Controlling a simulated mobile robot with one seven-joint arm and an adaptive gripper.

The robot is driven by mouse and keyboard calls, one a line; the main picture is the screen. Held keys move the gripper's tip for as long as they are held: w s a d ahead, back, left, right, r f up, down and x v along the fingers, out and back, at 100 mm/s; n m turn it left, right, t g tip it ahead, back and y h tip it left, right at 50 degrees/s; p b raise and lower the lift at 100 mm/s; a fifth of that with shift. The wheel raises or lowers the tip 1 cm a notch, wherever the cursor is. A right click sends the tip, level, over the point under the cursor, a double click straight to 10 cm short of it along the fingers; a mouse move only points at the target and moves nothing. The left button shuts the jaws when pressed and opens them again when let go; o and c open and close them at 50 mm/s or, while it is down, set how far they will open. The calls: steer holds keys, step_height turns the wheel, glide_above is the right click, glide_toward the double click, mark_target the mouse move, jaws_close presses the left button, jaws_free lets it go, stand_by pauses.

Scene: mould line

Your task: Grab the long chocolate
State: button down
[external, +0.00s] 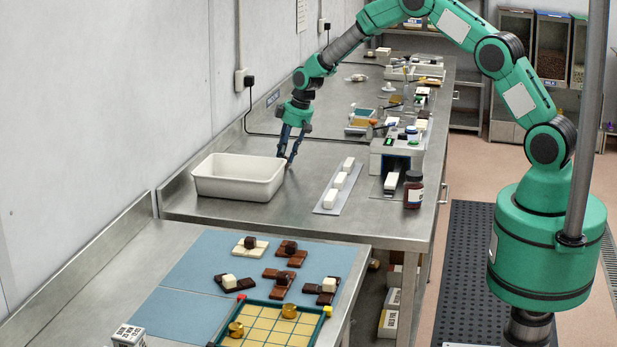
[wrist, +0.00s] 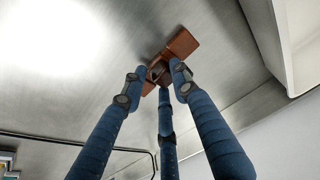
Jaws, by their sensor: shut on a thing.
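In the wrist view, my gripper (wrist: 160,80) has its three blue fingers closed around a brown chocolate (wrist: 182,44), which sticks out past the fingertips to the upper right. Part of it is hidden by the fingers, so I cannot tell its full length. In the external view, my gripper (external: 289,150) points down, low over the steel table just behind the right end of a white tub (external: 240,190). The chocolate cannot be made out there.
Several dark, brown and white chocolates lie on a blue mat (external: 190,265) on the nearer table. A grey strip with white blocks (external: 341,180) lies right of the tub. A brown jar (external: 413,188) stands at the table's right edge. Bare steel lies between tub and strip.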

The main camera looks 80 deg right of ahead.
steer(key=shift+r, duration=0.75)
step_height(320, 180, up, 2)
steer(key=shift+r+p, duration=0.1)
steer(key=shift+p, duration=0.2)
steer(key=s+a, duration=0.2)
steer(key=s, duration=0.3)
steer(key=s+a, duration=0.2)
steer(key=s, duration=0.3)
steer(key=s+a+r, duration=0.1)
steer(key=s, duration=0.4)
steer(key=shift+a+r+p, duration=0.1)
steer(key=shift+a+p, duration=0.2)
steer(key=shift+a, duration=0.1)
